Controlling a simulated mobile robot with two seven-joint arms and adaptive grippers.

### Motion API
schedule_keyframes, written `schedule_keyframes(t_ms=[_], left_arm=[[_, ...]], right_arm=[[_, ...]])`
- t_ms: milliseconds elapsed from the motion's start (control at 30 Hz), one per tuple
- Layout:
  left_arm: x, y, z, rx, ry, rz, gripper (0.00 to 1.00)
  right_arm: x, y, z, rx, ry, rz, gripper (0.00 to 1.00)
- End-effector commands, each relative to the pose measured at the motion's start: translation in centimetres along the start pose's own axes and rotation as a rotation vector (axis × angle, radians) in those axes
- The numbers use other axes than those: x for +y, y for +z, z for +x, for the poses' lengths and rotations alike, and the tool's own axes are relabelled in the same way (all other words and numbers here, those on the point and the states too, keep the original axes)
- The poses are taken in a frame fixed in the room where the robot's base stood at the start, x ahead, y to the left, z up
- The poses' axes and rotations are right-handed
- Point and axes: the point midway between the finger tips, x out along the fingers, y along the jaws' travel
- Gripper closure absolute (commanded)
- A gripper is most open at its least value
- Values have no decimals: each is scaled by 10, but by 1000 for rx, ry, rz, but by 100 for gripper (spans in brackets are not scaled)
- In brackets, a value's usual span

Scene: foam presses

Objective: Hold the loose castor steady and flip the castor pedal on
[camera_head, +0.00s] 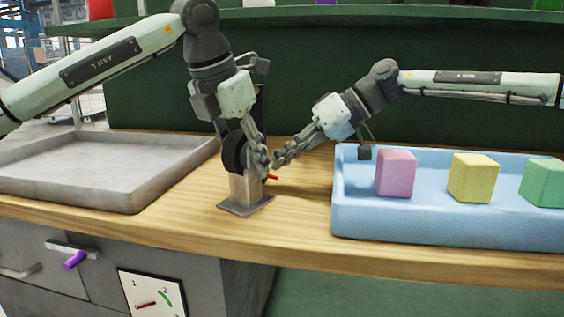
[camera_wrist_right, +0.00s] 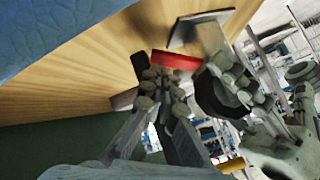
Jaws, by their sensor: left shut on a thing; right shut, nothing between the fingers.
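The castor stands upside down on the wooden bench, its flat grey plate (camera_head: 238,208) on the wood and its black wheel (camera_head: 233,152) up. Its red pedal (camera_head: 271,178) sticks out to the right; it also shows in the right wrist view (camera_wrist_right: 177,60). My left gripper (camera_head: 258,165) is shut on the castor from above and hides part of its fork and wheel. My right gripper (camera_head: 279,160) is shut and empty, just above the pedal. In the right wrist view its fingertips (camera_wrist_right: 162,82) are close to the pedal; I cannot tell whether they touch.
A blue tray (camera_head: 440,228) with a pink (camera_head: 396,172), a yellow (camera_head: 472,177) and a green block (camera_head: 544,183) stands right of the castor. An empty grey tray (camera_head: 90,172) lies at left. The bench's front edge is close to the castor plate.

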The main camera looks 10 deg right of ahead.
Motion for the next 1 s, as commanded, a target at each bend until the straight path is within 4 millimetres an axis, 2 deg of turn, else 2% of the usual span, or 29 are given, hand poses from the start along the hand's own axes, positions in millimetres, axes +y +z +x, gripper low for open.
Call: schedule_keyframes(t_ms=[567, 767, 1000], left_arm=[[0, 0, -1, -1, 0, 0, 100], [0, 0, -1, -1, 0, 0, 100], [0, 0, 0, 0, 0, 0, 100]], right_arm=[[-4, -11, -10, 3, 1, -2, 100], [-4, -38, -36, 6, 2, -1, 100], [-4, -34, -93, 7, 2, 0, 100]])
